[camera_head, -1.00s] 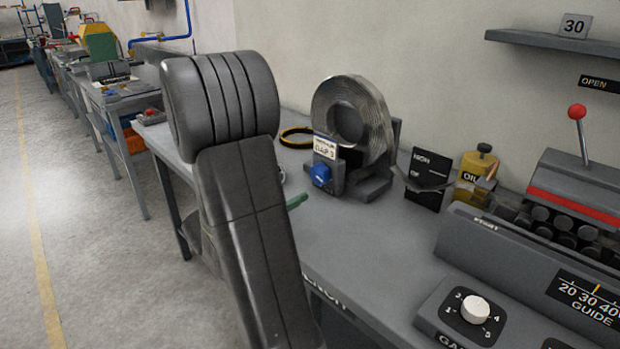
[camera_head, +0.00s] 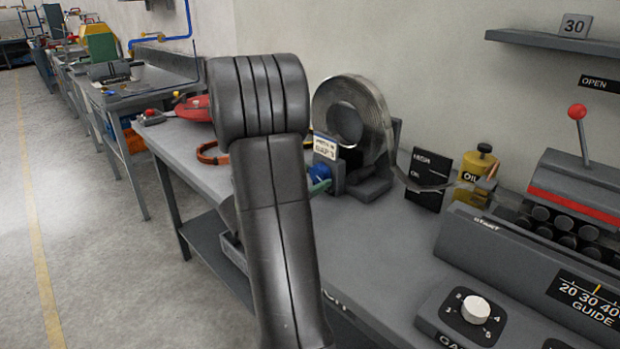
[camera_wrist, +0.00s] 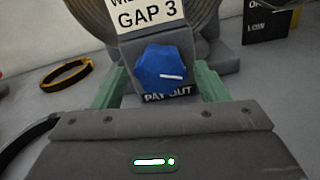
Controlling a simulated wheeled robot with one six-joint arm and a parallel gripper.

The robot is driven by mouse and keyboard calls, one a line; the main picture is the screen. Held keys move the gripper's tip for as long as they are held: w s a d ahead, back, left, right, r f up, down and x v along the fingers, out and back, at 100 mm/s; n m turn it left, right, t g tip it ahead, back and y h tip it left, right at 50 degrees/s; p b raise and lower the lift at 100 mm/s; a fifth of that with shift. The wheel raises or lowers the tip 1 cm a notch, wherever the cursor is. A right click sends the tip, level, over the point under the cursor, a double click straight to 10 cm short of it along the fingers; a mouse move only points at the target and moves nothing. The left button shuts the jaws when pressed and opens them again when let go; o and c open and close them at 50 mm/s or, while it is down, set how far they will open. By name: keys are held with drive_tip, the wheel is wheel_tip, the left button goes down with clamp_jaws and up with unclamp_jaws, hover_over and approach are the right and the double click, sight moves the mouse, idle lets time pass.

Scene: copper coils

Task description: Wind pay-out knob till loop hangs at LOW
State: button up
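The blue PAY-OUT knob (camera_head: 317,174) is on the grey post in front of the coil (camera_head: 378,118); it also shows in the wrist view (camera_wrist: 165,74), its white mark pointing right. In the wrist view, my gripper (camera_wrist: 160,80) is open, with one green finger on each side of the knob and gaps showing between. In the head view my arm hides most of the gripper; a green finger shows at the knob. The metal strip (camera_head: 423,186) sags from the coil in front of the black board (camera_head: 431,166), which reads HIGH and OK; I cannot read LOW.
A yellow OIL can (camera_head: 478,168) and the grey machine (camera_head: 525,255) with a red-topped lever stand right of the board. A white dial knob (camera_head: 475,309) is at the front right. An orange-brown ring (camera_head: 212,153) and a red disc (camera_head: 194,108) lie left of the coil.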

drive_tip(key=c, duration=0.8)
drive_tip(key=shift+o, duration=0.2)
drive_tip(key=shift+f+b, duration=0.15)
drive_tip(key=shift+b, duration=0.35)
drive_tip(key=shift+f+m+b, duration=0.15)
drive_tip(key=shift+m+b, duration=0.45)
drive_tip(key=shift+b, duration=0.25)
drive_tip(key=m+b, duration=0.3)
drive_tip(key=b, duration=0.3)
drive_tip(key=shift+s+f, duration=0.1)
drive_tip(key=shift+f, duration=0.1)
drive_tip(key=m+b, duration=0.3)
drive_tip(key=b, duration=0.2)
drive_tip(key=shift+d+m, duration=0.1)
drive_tip(key=shift+m, duration=0.3)
drive_tip(key=m+b, duration=0.1)
drive_tip(key=b, duration=0.1)
drive_tip(key=m+b, duration=0.1)
drive_tip(key=b, duration=0.1)
drive_tip(key=shift+r+m, duration=0.25)
drive_tip(key=shift+m, duration=0.05)
